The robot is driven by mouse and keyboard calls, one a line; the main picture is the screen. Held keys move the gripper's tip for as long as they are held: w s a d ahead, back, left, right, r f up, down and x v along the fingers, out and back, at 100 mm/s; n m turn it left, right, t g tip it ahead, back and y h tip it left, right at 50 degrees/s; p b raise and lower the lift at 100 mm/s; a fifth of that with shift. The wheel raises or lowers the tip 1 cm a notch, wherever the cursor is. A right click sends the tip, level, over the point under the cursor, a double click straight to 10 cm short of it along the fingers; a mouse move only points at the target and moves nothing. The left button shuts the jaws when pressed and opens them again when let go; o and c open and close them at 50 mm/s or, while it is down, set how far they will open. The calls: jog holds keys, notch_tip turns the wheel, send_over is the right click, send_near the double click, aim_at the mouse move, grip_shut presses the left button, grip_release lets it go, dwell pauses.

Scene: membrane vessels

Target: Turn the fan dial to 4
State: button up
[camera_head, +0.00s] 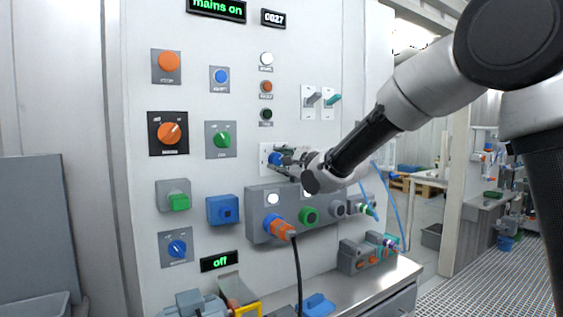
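Several dials are on the white panel, and I cannot read which label says fan. A small blue dial (177,248) on a grey plate with marks around it sits at the lower left, its pointer slanted. A green dial (222,140) and a large orange dial (169,133) sit higher. My gripper (277,158) reaches in from the right to a white plate (264,153) in the middle of the panel. A blue part shows at its fingertips. The fingers are small and partly hidden, so I cannot tell whether they grip it.
A grey socket box (258,228) with a plugged orange connector (280,228) and black cable (298,275) juts out below my gripper. A bench (395,283) stands below.

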jog(key=o, duration=0.4)
jog(key=shift+o, duration=0.2)
jog(key=v, duration=1.2)
jog(key=shift+d, duration=0.1)
